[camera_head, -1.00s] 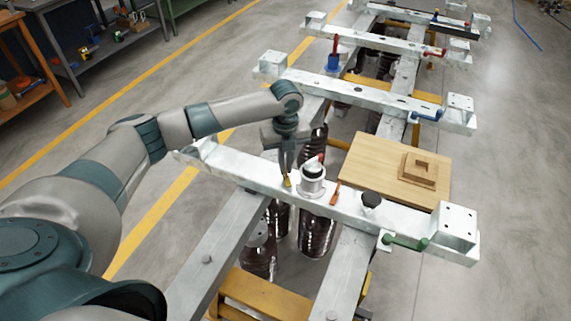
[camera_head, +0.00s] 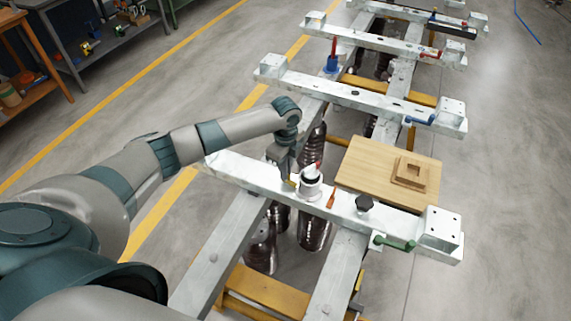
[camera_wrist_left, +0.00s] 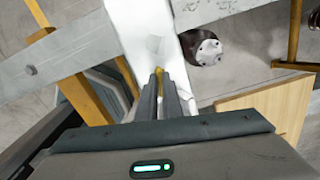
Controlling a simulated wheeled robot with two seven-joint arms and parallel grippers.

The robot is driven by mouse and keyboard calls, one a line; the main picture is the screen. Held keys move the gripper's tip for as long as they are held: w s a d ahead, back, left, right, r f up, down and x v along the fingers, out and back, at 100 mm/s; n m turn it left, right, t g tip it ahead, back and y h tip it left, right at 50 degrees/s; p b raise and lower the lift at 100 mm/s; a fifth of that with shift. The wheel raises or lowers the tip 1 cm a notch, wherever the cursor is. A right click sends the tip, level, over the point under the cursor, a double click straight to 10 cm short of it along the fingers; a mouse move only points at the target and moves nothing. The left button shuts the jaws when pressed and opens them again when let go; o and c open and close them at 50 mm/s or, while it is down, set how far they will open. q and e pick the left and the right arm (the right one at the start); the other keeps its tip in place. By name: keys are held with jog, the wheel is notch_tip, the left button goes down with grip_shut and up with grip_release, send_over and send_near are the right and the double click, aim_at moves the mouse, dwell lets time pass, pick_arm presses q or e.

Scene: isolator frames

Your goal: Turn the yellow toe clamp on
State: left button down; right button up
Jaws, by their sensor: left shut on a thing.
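The yellow toe clamp (camera_head: 292,183) is a small yellow piece on the nearest white crossbeam (camera_head: 248,172), just left of a white round fitting. My left gripper (camera_head: 288,181) reaches down to it from above, with its fingers shut on it. In the left wrist view, a bit of yellow (camera_wrist_left: 159,74) shows between the two close-set fingertips (camera_wrist_left: 168,76). The fingers hide most of the clamp, so its angle is hard to tell. My right gripper is not in view.
The white fitting (camera_head: 311,186) with a red tip stands close right of the fingers. An orange-red lever (camera_head: 331,198), a black knob (camera_head: 364,203) and a green handle (camera_head: 396,244) are farther right. A wooden board (camera_head: 375,170) lies behind the beam. Dark ribbed insulators (camera_head: 314,230) hang below.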

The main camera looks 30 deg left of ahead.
pick_arm(q)
jog(key=shift+n+p, duration=0.8)
jog(key=shift+n, duration=0.3)
jog(key=c, duration=1.9)
grip_release()
jog(key=shift+r, duration=0.1)
notch_tip(320, 180, up, 17)
jog(key=b, duration=0.4)
jog(key=shift+r, duration=0.15)
